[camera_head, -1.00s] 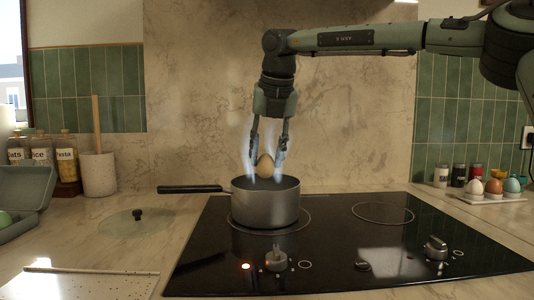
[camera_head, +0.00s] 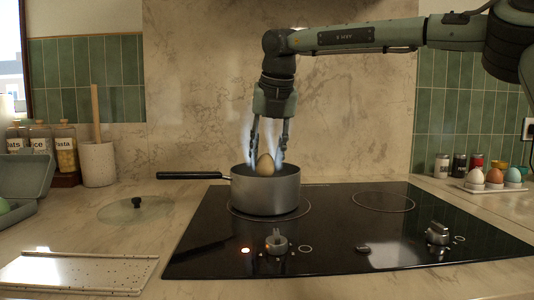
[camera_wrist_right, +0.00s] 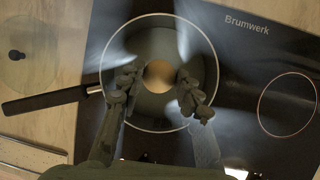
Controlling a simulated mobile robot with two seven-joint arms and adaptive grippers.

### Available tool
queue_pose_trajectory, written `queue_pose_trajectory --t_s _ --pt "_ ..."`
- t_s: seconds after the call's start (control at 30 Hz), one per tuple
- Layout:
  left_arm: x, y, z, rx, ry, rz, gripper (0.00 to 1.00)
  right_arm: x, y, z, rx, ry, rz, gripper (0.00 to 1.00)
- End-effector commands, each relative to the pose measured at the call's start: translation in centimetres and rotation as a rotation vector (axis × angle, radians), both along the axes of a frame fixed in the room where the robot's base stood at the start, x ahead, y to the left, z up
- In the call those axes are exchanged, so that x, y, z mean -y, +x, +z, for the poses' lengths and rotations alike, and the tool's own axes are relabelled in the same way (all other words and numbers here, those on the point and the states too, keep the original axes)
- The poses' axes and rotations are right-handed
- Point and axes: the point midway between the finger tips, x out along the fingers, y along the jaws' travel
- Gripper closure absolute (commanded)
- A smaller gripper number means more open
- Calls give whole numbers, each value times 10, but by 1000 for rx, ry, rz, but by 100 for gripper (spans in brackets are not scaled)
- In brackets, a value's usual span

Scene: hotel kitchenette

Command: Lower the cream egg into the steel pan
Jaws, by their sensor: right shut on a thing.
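The cream egg (camera_head: 265,166) is upright between the fingers of my right gripper (camera_head: 269,150), which is shut on it. The steel pan (camera_head: 266,194) stands on the hob with its dark handle pointing left. The egg is at the pan's mouth, its lower part hidden behind the near rim. In the right wrist view the egg (camera_wrist_right: 159,76) shows between the two fingers, inside the circle of the pan (camera_wrist_right: 150,45). I cannot tell whether it touches the bottom. My left gripper is not in view.
The black hob (camera_head: 340,240) has a free ring at the right. A glass lid (camera_head: 136,208) lies left of the pan. A white holder (camera_head: 495,187) with several eggs stands at the right. A green box (camera_head: 25,180) is at the left edge, near a speckled board (camera_head: 78,272).

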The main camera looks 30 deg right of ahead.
Motion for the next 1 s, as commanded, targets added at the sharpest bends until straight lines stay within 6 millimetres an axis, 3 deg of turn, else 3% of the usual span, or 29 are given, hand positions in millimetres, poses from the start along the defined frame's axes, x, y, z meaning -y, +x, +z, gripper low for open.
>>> queue_pose_trajectory --t_s 0.2,1.0 --pt "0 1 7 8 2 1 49 0 0 -1 1 0 0 76" --pt "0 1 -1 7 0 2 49 0 0 -7 1 0 0 76"
